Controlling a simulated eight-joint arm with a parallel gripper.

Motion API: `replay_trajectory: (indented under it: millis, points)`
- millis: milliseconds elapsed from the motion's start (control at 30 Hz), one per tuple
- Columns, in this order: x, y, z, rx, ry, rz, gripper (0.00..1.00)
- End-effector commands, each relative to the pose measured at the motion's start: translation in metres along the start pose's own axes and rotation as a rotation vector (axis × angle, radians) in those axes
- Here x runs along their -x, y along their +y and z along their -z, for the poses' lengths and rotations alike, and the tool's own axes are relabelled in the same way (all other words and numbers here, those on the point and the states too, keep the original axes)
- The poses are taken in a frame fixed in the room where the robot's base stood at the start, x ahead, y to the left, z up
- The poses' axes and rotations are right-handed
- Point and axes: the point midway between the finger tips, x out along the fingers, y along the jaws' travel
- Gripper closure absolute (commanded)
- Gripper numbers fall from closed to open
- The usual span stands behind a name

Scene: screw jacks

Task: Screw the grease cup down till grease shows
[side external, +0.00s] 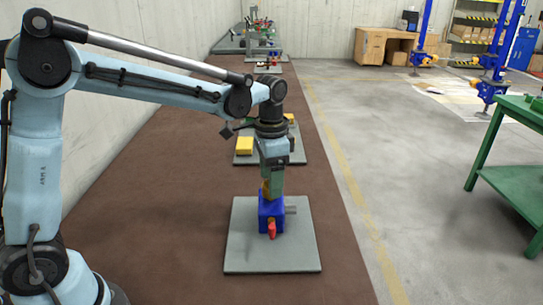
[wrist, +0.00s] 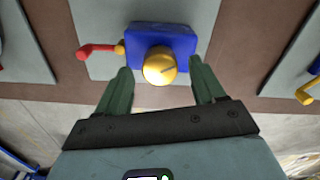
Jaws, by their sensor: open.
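The blue housing (side external: 270,214) stands on a grey plate (side external: 240,255), with a red lever (side external: 272,230) low on its near side. In the wrist view the blue housing (wrist: 180,38) has a round brass cap (wrist: 159,70), apparently the grease cup, with a short dark line on its face. The red lever (wrist: 97,50) sticks out left from a brass fitting. My gripper (side external: 271,190) points down over the housing. In the wrist view its green fingers (wrist: 160,66) stand apart on either side of the cap, with gaps showing. No grease is visible.
A grey stub (side external: 291,209) sticks out right of the housing. Another plate with a yellow block (side external: 244,145) lies behind, with more fixtures further back along the brown strip. A green table (side external: 515,150) stands at right. The floor between is clear.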

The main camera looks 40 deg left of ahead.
Motion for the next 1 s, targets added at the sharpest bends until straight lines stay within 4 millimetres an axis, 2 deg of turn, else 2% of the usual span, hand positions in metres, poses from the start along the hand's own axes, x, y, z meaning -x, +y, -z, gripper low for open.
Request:
replay_trajectory:
  millis: [600,800,1000]
  points:
    - [0.098,0.000,0.000,0.000,0.000,0.000,0.31]
    - [0.113,0.000,0.000,0.000,0.000,0.000,0.31]
    - [0.117,0.000,0.000,0.000,0.000,0.000,0.31]
